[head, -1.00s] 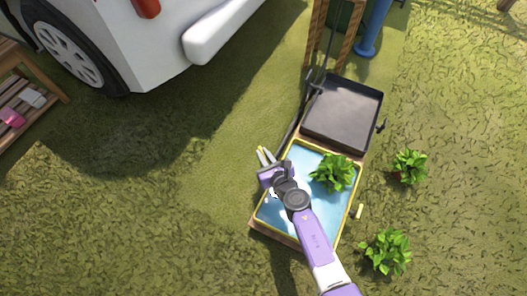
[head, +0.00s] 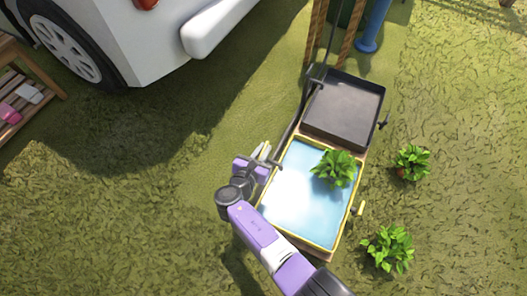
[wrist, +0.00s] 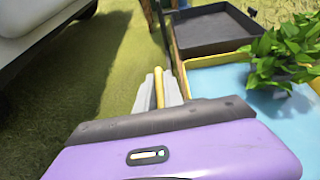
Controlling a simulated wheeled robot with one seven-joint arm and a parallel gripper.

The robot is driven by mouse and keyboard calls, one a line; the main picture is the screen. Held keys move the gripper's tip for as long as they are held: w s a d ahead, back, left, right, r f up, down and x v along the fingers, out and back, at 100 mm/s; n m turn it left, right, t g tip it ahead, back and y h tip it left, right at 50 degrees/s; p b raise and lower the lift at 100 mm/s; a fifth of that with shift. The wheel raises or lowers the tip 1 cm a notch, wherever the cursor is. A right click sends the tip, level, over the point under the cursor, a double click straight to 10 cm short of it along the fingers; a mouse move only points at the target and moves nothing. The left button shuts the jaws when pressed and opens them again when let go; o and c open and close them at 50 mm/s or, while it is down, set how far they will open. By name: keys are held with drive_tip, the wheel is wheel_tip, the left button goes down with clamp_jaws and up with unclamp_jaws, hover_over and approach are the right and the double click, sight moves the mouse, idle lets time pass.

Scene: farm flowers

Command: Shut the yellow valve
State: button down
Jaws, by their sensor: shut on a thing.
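My gripper (head: 261,152) is at the upper left edge of the blue-water tray (head: 345,229), which has a yellow rim. In the wrist view, the pale fingers (wrist: 160,92) of my gripper are shut on an upright yellow bar, the yellow valve's handle (wrist: 159,86). The handle's lower end is hidden behind the gripper body. In the head view the handle between the fingers is too small to tell clearly. Another small yellow handle (head: 361,208) sticks out at the tray's right side, apart from my gripper.
A dark empty tray (head: 343,108) adjoins the water tray, with a dark handle (head: 384,120) at its right. A dark pipe runs along the left side. Leafy plants stand in the water tray (head: 334,168) and on the grass to the right (head: 388,248). A white vehicle (head: 135,45) stands upper left.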

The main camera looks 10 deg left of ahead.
drive_tip(key=shift+w+m+h+b, duration=0.1)
drive_tip(key=shift+m+h+b, duration=0.2)
drive_tip(key=shift+m+h, duration=0.2)
drive_tip(key=c, duration=1.5)
unclamp_jaws()
drive_tip(key=shift+o, duration=0.2)
drive_tip(key=p+v, duration=0.4)
drive_tip(key=v, duration=0.4)
drive_tip(key=shift+w+r, duration=0.1)
